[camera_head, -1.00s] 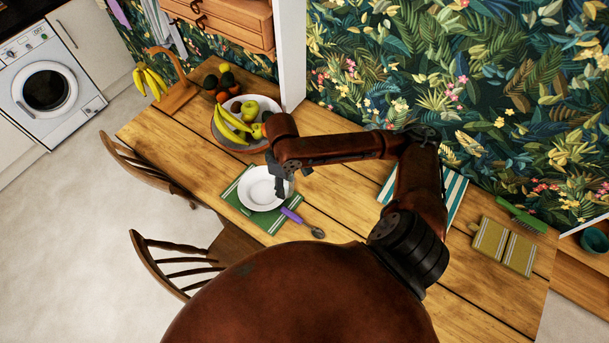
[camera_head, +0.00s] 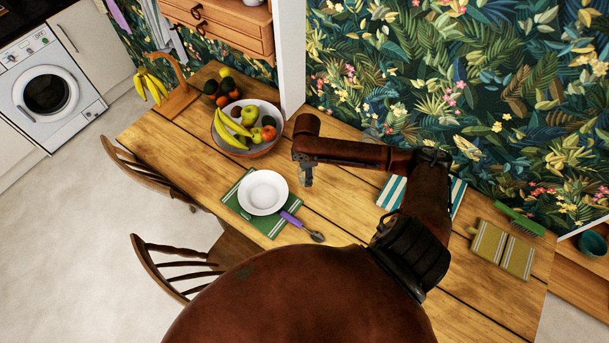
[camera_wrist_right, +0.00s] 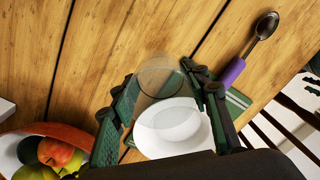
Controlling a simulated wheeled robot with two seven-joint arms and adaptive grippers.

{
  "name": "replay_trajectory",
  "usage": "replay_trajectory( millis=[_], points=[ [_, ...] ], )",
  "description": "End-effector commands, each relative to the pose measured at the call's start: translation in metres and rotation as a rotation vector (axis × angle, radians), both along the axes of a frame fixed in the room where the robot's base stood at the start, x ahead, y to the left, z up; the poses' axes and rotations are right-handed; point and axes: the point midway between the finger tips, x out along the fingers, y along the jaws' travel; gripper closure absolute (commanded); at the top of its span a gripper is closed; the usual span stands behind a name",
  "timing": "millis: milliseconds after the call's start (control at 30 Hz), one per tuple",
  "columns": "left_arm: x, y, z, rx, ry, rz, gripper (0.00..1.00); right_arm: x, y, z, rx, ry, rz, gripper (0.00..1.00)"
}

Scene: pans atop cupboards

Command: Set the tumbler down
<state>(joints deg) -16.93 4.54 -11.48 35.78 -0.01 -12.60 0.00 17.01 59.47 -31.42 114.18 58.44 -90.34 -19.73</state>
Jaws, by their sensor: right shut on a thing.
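The tumbler is clear see-through glass (camera_wrist_right: 158,80) and sits between the fingers of my right gripper (camera_wrist_right: 160,105) in the right wrist view. The gripper is shut on it. In the head view my right gripper (camera_head: 305,180) points down over the table, just right of the white plate; the glass is too faint there to make out clearly. The white plate (camera_head: 263,191) lies on a green striped mat (camera_head: 237,204), and shows through and behind the tumbler in the wrist view. I cannot tell the gap between glass and table. My left gripper is not in view.
A purple-handled spoon (camera_head: 301,225) lies at the mat's right edge. A fruit bowl (camera_head: 247,147) stands behind the plate. A blue-white striped cloth (camera_head: 393,191) lies to the right. Bare wooden table (camera_head: 345,212) lies between the plate and that cloth.

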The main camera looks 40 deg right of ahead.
Motion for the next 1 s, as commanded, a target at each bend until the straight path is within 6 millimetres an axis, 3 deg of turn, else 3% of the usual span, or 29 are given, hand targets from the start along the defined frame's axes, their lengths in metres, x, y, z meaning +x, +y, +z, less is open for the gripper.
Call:
replay_trajectory(
  millis=[200, 333, 567, 767, 1000],
  points=[
    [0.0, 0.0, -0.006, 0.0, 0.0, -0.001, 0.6, 0.029, -0.018, -0.039, 0.001, 0.0, -0.003, 0.85],
    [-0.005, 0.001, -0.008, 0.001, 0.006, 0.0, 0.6, 0.039, -0.024, -0.052, 0.001, 0.0, -0.001, 0.85],
    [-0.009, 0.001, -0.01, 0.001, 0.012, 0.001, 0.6, 0.047, -0.03, -0.063, 0.0, 0.0, -0.001, 0.85],
    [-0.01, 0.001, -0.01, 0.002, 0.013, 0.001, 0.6, 0.045, -0.03, -0.09, -0.001, 0.0, 0.0, 0.85],
    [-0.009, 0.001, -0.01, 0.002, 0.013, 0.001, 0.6, 0.046, -0.03, -0.092, -0.001, -0.002, 0.001, 0.85]
  ],
)
